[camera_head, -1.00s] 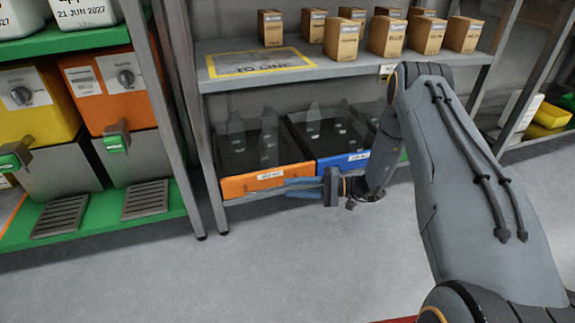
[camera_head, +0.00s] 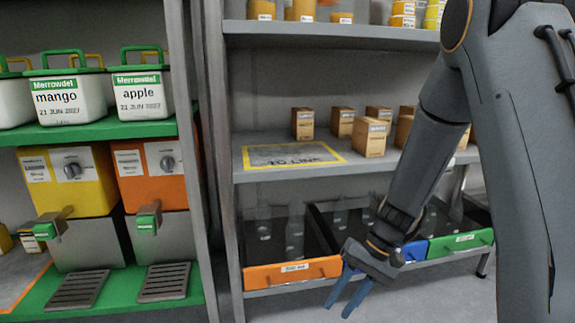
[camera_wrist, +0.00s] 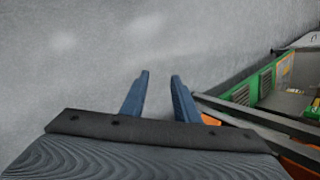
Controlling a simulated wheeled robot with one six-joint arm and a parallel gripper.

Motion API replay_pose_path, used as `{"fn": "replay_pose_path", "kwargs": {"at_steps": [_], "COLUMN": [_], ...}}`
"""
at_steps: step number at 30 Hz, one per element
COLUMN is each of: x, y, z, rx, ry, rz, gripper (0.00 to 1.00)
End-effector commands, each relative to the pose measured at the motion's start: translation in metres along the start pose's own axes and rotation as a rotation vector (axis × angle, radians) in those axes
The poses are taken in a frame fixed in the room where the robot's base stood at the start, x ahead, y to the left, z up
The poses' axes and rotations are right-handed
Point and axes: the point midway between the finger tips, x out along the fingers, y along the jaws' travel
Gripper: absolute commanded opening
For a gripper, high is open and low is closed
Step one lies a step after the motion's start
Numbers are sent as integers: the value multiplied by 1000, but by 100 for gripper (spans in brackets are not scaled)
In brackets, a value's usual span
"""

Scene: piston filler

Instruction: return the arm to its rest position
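My gripper (camera_head: 349,292) hangs in front of the lower shelf in the head view, its blue fingers pointing down and to the left. In the wrist view the two fingers (camera_wrist: 159,82) stand apart with only grey floor between them, so it is open and empty. My arm comes in from the right of the head view and bends down to the gripper. The gripper is near the orange-fronted bin (camera_head: 292,273) and the blue-fronted bin (camera_head: 415,251); whether it touches them I cannot tell.
A shelf rack holds small cardboard boxes (camera_head: 370,137) and a yellow-bordered mat (camera_head: 292,155). A green-fronted bin (camera_head: 461,243) sits at right. At left are a yellow dispenser (camera_head: 72,180), an orange dispenser (camera_head: 150,172) and tubs labelled mango (camera_head: 65,98) and apple (camera_head: 141,94). Floor in front looks clear.

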Motion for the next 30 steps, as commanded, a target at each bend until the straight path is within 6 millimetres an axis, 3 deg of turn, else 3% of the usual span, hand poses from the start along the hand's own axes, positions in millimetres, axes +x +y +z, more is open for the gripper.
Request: {"fn": "replay_pose_path", "kwargs": {"at_steps": [9,24,30], "x": [-56,-100,-96], "y": [24,28,-21], "z": [55,91,117], "rx": [-87,-226,-313], "ry": [221,497,442], "rz": [320,484,470], "gripper": [28,28,28]}}
